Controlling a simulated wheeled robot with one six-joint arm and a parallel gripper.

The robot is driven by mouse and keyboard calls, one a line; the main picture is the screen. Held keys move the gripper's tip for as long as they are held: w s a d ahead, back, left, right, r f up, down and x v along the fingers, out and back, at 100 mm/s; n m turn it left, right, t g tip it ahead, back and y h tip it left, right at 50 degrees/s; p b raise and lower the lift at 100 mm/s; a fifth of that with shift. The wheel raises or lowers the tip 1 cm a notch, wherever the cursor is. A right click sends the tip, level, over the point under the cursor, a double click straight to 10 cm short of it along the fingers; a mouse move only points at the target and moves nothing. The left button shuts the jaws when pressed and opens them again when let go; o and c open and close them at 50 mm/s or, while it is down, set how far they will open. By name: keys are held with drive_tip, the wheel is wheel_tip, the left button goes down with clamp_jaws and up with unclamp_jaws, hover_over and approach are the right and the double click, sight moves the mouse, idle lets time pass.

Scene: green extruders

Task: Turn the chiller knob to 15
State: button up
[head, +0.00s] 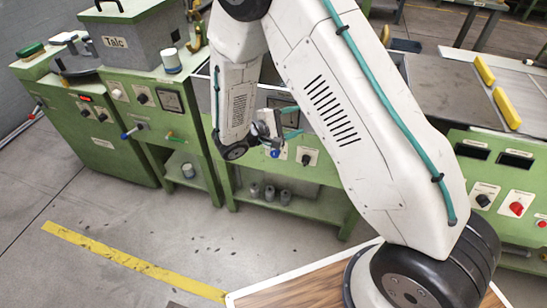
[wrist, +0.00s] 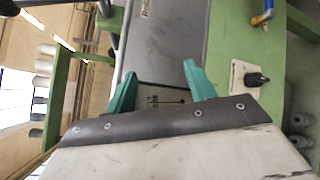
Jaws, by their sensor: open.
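My gripper (head: 287,122) is in front of the middle green machine in the head view, partly hidden by my arm. In the wrist view its teal fingers (wrist: 160,70) are spread apart with nothing held between them. A black knob on a white plate (head: 306,157) is on the machine front, below and right of my gripper. In the wrist view a black knob (wrist: 257,79) on a white plate lies right of the fingers, apart from them. No chiller label or dial numbers can be read, so I cannot tell which knob is the chiller's.
A blue-handled valve (head: 275,153) sits beside the knob plate and one shows in the wrist view (wrist: 262,18). Grey containers (head: 270,192) stand on a low shelf. The floor in front is clear.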

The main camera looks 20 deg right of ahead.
drive_tip(key=w+a+f+n+t, duration=0.2)
drive_tip(key=a+f+n+t, duration=0.15)
drive_tip(key=f, duration=0.55)
drive_tip(key=n+t+y, duration=0.4)
drive_tip(key=n+t, duration=0.1)
drive_tip(key=t, duration=0.1)
approach(274, 155)
drive_tip(key=x, duration=0.2)
drive_tip(key=shift+m, duration=0.25)
drive_tip(key=x, duration=0.7)
drive_tip(key=shift+s, duration=0.1)
drive_tip(key=c, duration=1)
drive_tip(key=shift+o, duration=0.2)
